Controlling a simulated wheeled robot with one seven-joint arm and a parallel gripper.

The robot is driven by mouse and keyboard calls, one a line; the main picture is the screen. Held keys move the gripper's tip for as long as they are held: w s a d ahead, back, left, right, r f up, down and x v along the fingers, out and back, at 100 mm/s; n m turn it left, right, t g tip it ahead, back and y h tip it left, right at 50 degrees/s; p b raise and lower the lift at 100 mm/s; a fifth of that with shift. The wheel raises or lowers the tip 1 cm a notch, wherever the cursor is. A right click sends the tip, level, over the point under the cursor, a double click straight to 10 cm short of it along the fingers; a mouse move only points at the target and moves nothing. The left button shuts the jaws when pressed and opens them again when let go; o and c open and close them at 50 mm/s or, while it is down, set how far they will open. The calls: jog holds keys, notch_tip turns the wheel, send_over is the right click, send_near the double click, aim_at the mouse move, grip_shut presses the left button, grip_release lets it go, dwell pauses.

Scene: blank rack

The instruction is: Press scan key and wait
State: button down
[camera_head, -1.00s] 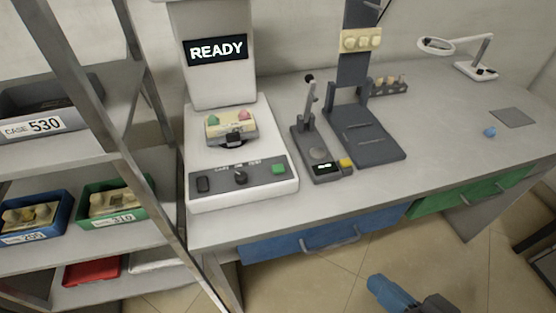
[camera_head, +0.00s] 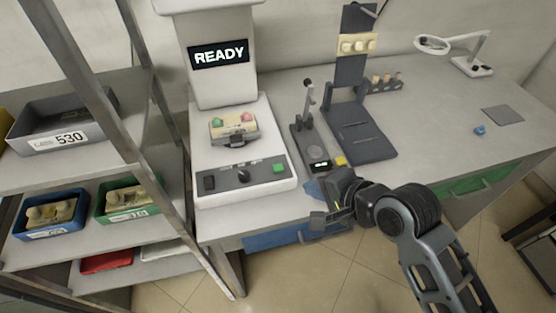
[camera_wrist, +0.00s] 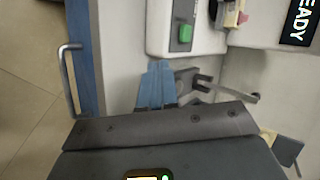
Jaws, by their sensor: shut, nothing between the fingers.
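The white scanner (camera_head: 240,135) stands on the bench, with a READY display (camera_head: 218,54) on its upright. Its front panel carries a black rocker switch (camera_head: 209,183), a dark knob (camera_head: 243,175) and a green key (camera_head: 278,168). A cream part with a green and a pink knob sits in a clamp (camera_head: 233,126) on its bed. My gripper (camera_head: 313,189) is shut and empty just right of and in front of the panel's right end. In the wrist view its blue fingers (camera_wrist: 157,82) are together, a little short of the green key (camera_wrist: 185,33), and apart from it.
A small device with a lever and a yellow button (camera_head: 340,160) stands close behind my gripper. A dark stand (camera_head: 362,135) is beside it. A metal shelf rack with bins (camera_head: 130,200) is at the left. A blue drawer (camera_head: 285,235) is below the bench edge.

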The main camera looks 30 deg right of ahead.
jog(key=w+a+r+m+g+y+p, duration=0.1)
jog(key=w+a+r+m+y+p, duration=0.1)
jog(key=w+r+m, duration=0.3)
jog(key=w+r+p, duration=0.1)
jog(key=w+r, duration=0.3)
jog(key=r, duration=0.1)
jog(key=shift+w+a+r+g, duration=0.2)
jog(key=shift+w+g, duration=0.1)
jog(key=shift+g, duration=0.1)
jog(key=shift+f, duration=0.15)
jog(key=b, duration=0.3)
send_over(281, 170)
notch_tip(281, 170, down, 5)
jog(key=shift+w+f, duration=0.1)
jog(key=shift+f+b, duration=0.75)
jog(key=shift+b, duration=0.2)
jog(key=shift+f, duration=0.9)
jog(key=shift+f, duration=0.2)
jog(key=shift+f, duration=0.25)
